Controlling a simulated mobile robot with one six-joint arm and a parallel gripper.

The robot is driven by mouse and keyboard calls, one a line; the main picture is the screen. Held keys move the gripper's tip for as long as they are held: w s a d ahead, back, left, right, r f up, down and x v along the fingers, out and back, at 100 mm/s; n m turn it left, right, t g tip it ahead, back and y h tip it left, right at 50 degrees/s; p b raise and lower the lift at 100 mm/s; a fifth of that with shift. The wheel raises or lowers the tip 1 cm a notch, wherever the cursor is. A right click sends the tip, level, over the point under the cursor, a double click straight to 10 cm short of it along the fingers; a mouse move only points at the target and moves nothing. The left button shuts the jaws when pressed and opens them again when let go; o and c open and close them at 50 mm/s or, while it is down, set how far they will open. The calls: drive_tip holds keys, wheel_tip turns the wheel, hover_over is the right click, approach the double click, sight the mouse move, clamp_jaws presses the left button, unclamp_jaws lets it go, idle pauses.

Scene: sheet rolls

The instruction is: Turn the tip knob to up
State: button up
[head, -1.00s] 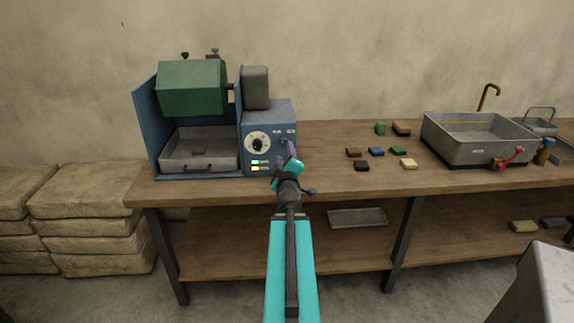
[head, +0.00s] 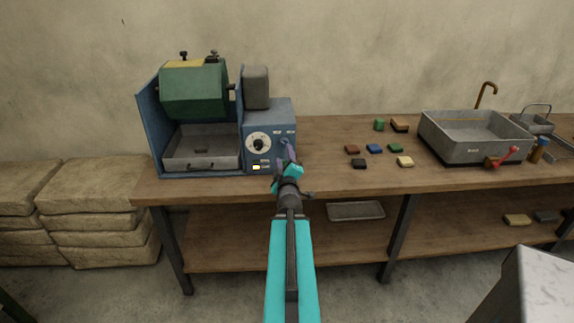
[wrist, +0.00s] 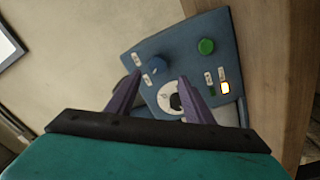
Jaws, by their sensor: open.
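A blue-grey control box (head: 268,115) stands at the right of the machine on the bench. In the wrist view a round blue knob (wrist: 157,64) sits on its panel, with two small white labels beside it; their text is too small to read. I take it for the tip knob. My gripper (head: 287,150) is in front of the panel's right side. In the wrist view my gripper (wrist: 160,78) is open, its two purple fingertips just below the knob and to either side of it. I cannot tell whether they touch it.
A white dial with a black knob (wrist: 173,100), a green button (wrist: 206,46) and a lit lamp (wrist: 225,87) share the panel. A green drum (head: 194,90) hangs over a grey tray (head: 202,160). Coloured blocks and a grey sink (head: 470,150) are at right.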

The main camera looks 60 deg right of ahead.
drive_tip(key=shift+s+a+r+g+p, duration=0.25)
drive_tip(key=shift+s+a+p, duration=0.45)
drive_tip(key=shift+p, duration=2.45)
drive_tip(key=shift+s+a+p, duration=0.15)
drive_tip(key=shift+s+p, duration=0.1)
drive_tip(key=shift+p, duration=0.65)
drive_tip(key=shift+p+v, duration=2.3)
drive_tip(key=shift+p, duration=1.75)
drive_tip(key=shift+f, duration=0.25)
drive_tip(key=shift+w+a, duration=0.1)
